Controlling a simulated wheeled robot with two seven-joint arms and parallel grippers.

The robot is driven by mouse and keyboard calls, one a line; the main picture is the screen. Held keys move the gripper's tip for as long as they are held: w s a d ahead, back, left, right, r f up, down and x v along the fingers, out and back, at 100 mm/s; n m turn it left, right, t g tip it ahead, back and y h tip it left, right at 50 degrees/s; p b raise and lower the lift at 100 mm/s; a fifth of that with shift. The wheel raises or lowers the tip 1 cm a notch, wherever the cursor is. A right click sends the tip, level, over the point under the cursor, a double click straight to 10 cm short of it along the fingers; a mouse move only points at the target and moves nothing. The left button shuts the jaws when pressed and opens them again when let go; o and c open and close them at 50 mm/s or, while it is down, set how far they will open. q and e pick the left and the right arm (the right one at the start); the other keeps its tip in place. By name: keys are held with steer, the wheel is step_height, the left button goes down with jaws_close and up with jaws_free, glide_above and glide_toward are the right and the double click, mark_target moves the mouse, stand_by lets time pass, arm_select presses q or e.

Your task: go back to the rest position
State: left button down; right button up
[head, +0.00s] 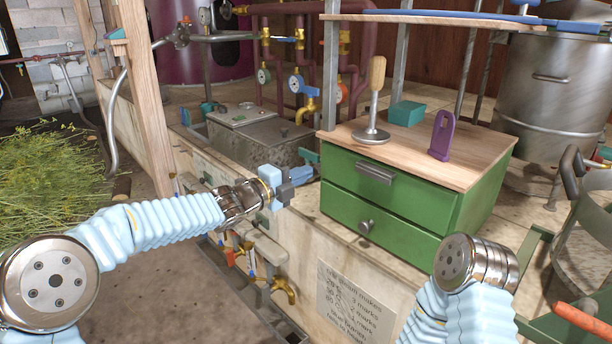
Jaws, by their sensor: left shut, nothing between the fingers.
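My left gripper (291,187) is near the middle of the head view, at the end of my left arm, which reaches in from the lower left. It is shut and empty, and shows in front of the workbench edge, left of the green drawer cabinet (390,206). I cannot tell whether it touches anything there. My right arm shows at the lower right, in front of the cabinet's right side. Its gripper is out of the picture.
On the cabinet stand a wooden-handled stamp-like tool (373,105), a teal block (406,113) and a purple piece (441,136). A wooden post (143,95) rises at left. Brass taps (284,288) hang below the bench. Green herbs (45,180) lie at far left.

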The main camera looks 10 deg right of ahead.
arm_select(q)
steer(key=v, duration=0.8)
steer(key=s+a+f+n+g+y+p, duration=0.1)
steer(key=s+a+f+n+y, duration=0.1)
steer(key=f+n, duration=0.55)
steer(key=s+a+f+n+y+p, duration=0.15)
steer(key=f+n, duration=0.25)
steer(key=f, duration=0.7)
steer(key=s+a+f+n+g+y, duration=0.1)
steer(key=s+a+f+n+y, duration=0.15)
steer(key=f+n, duration=0.45)
steer(key=s+a+f+n+g+y+p, duration=0.1)
steer(key=s+a+f+n+g, duration=0.1)
steer(key=s+f+n, duration=0.2)
steer(key=s+a+f+n+g+y+p, duration=0.1)
steer(key=s+a+f+n+g+y, duration=0.1)
steer(key=s+f, duration=0.6)
steer(key=s+a+f+n+g+y+p, duration=0.1)
steer(key=s+f+n, duration=0.5)
steer(key=s, duration=0.7)
steer(key=a+f+g, duration=0.1)
steer(key=g, duration=0.1)
steer(key=shift+a+g, duration=0.35)
steer(key=shift+g, duration=0.05)
steer(key=shift+s, duration=0.15)
